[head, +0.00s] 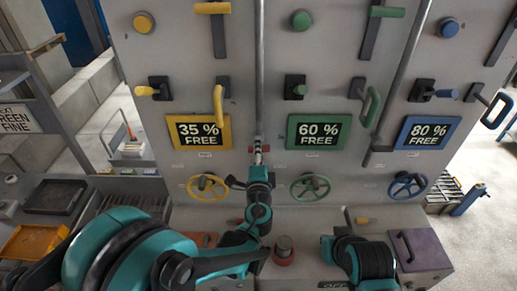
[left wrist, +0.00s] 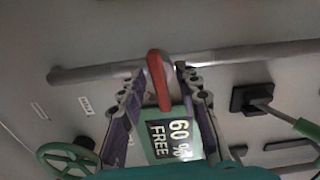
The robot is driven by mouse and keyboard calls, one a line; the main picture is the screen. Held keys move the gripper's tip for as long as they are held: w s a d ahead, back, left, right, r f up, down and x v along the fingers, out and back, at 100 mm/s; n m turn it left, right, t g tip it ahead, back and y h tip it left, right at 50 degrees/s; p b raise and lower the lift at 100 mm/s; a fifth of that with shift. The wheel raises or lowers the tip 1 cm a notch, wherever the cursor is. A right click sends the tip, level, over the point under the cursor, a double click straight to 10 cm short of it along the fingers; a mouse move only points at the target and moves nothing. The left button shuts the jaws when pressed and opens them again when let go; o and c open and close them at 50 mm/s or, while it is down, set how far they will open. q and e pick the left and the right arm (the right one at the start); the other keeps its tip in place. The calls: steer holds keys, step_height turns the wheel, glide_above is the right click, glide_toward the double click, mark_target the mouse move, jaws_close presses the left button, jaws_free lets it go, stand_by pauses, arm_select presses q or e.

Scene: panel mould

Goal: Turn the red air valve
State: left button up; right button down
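The red air valve handle (left wrist: 158,80) sits on a grey pipe that crosses the left wrist view. In the head view it shows as small red bits (head: 265,148) on the upright pipe between the yellow and green signs. My left gripper (left wrist: 160,78) is open, its two purple fingers on either side of the red handle. Gaps show between the handle and both fingers, so it does not look gripped. In the head view my left gripper (head: 258,158) reaches up to the pipe and hides part of the valve. My right gripper is not visible.
The panel carries a yellow handwheel (head: 207,187), a green handwheel (head: 310,187) and a blue handwheel (head: 407,186) below percentage signs. Coloured lever handles stick out above. A purple-lidded box (head: 424,250) lies at lower right. A yellow tray (head: 33,243) is at left.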

arm_select(q)
steer(key=shift+w+d, duration=0.1)
jaws_close()
